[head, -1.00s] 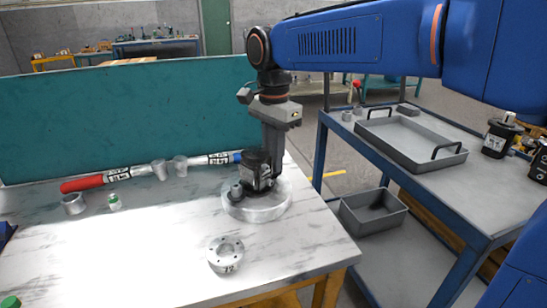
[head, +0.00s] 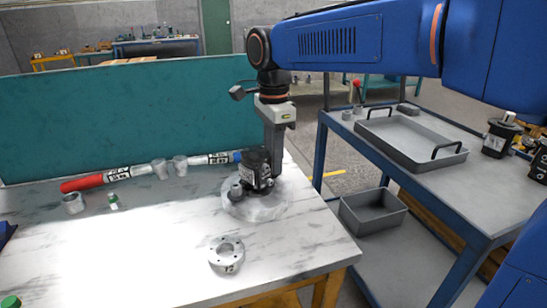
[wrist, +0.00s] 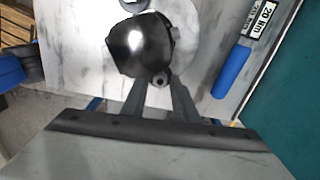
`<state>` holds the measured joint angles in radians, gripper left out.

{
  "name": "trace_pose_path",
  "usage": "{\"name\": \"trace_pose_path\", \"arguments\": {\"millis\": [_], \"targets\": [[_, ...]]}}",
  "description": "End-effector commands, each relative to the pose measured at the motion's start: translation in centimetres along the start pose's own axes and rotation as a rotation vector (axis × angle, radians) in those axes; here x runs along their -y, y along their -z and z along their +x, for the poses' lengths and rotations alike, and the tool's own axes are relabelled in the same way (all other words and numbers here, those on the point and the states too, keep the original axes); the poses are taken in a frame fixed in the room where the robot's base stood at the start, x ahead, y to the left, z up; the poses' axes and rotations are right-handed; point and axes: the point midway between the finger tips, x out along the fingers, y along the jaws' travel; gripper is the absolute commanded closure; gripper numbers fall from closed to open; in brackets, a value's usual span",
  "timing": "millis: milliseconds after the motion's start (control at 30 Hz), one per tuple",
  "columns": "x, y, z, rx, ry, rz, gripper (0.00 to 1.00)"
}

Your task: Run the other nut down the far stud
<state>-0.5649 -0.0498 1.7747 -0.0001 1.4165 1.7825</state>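The black motor (head: 257,170) stands upright on a round pale plate (head: 242,208) near the right end of the bench. In the wrist view the motor (wrist: 140,45) shows from above, with a small grey nut (wrist: 160,80) at its lower edge. My gripper (wrist: 160,87) has its two fingers on either side of this nut; whether they touch it is unclear. In the head view my gripper (head: 276,172) points down behind the motor, which hides that nut. A grey nut-like part (head: 236,190) sits on the motor's near left side.
A loose pale ring with holes (head: 226,253) lies near the bench front. A red-handled tool (head: 95,182), grey cups and a green-topped part (head: 113,201) lie at left. A teal panel (head: 120,120) closes the back. A cart with a tray (head: 412,135) stands at right.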

Motion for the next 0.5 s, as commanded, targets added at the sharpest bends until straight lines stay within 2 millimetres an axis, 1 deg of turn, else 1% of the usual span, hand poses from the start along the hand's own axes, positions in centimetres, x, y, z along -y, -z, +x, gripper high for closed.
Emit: {"name": "trace_pose_path", "arguments": {"millis": [167, 500], "targets": [[0.0, 0.0, -0.03, 0.0, 0.0, -0.061, 0.73], [0.0, 0.0, -0.03, 0.0, 0.0, -0.404, 0.73]]}}
